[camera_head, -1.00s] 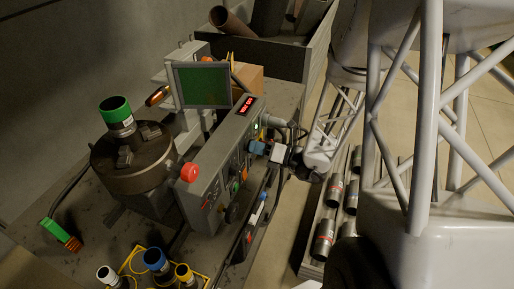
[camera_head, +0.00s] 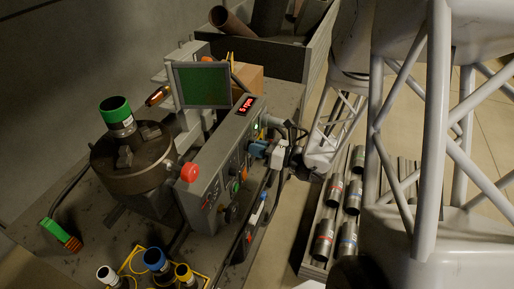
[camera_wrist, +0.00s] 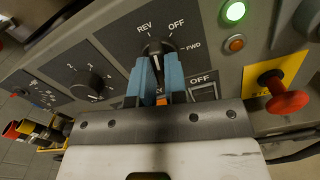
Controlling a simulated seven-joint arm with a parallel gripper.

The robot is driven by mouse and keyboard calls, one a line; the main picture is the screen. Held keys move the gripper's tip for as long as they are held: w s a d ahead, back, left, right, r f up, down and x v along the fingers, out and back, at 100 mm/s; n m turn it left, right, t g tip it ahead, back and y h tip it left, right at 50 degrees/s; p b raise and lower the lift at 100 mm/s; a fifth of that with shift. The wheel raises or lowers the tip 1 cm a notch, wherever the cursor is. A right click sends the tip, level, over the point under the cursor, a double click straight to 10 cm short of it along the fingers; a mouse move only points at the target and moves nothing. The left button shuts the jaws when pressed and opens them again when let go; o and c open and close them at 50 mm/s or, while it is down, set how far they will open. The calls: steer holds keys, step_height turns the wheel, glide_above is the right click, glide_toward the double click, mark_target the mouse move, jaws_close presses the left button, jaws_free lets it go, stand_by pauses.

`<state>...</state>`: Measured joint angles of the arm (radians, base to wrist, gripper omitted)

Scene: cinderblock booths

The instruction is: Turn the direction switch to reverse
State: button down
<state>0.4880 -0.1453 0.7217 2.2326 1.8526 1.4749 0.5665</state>
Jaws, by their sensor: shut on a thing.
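The direction switch (camera_wrist: 157,47) is a dark round knob on the grey control panel (camera_wrist: 110,38), with REV, OFF and FWD printed around it. My gripper (camera_wrist: 159,66) has its two blue fingers closed on the knob from both sides, reaching it from the front. The fingers hide the knob's lower part. Its pointer looks to be aimed up between REV and OFF, but I cannot tell exactly where. In the head view my gripper (camera_head: 258,149) is against the panel front, and the knob is hidden behind it.
A second numbered knob (camera_wrist: 88,86) is left of the switch. A lit green lamp (camera_wrist: 234,11), an orange lamp (camera_wrist: 235,44) and a red button on yellow (camera_wrist: 287,100) are to the right.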

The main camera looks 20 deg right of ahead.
steer(key=shift+n, duration=1.3)
steer(key=c, duration=1.1)
jaws_free()
steer(key=shift+c, duration=0.2)
steer(key=shift+s+d, duration=0.1)
steer(key=shift+d, duration=0.05)
steer(key=v, duration=0.7)
steer(key=shift+s, duration=0.2)
steer(key=shift+d, duration=0.15)
steer(key=shift+r+n, duration=0.1)
steer(key=shift+n, duration=0.2)
